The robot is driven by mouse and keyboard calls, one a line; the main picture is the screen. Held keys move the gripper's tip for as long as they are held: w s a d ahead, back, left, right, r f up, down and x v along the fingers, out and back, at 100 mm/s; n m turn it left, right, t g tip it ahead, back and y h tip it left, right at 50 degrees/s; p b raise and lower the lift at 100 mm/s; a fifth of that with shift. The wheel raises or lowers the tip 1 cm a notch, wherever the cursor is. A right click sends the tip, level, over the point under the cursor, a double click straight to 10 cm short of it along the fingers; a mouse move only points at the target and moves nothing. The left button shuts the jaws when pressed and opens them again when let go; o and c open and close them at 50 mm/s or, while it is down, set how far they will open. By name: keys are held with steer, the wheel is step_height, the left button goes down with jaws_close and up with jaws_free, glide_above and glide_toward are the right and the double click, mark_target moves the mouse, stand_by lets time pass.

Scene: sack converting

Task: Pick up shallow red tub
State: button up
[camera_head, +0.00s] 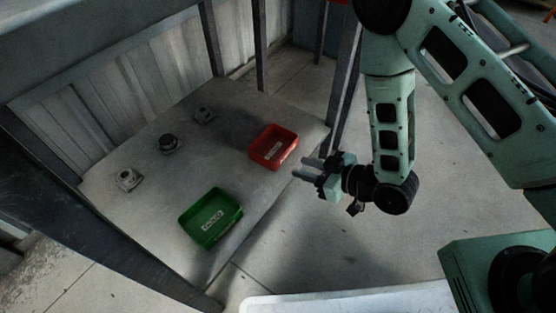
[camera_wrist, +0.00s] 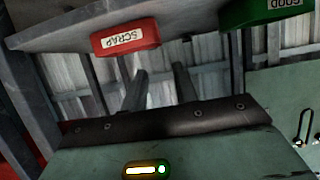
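The shallow red tub (camera_head: 274,147) sits upright on the grey table near its right edge. A white label is on its side, and it looks empty. In the wrist view the red tub (camera_wrist: 125,40) shows at the upper middle with its label reading SCRAP. My gripper (camera_head: 304,168) is just right of the tub, apart from it, with its fingers pointing left toward the table. In the wrist view the two fingers (camera_wrist: 160,82) are spread with nothing between them.
A green tub (camera_head: 210,217) labelled GOOD stands nearer on the same table (camera_head: 150,215). A dark post (camera_head: 343,75) rises at the table's far right corner. Corrugated panels (camera_head: 120,75) close off the back.

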mark_target(260, 157)
steer(key=b+x, duration=0.5)
steer(key=x, duration=0.9)
steer(key=shift+d+f+b, duration=0.1)
steer(key=shift+b, duration=0.3)
steer(key=shift+b+x, duration=0.3)
steer(key=shift+x, duration=0.55)
jaws_close()
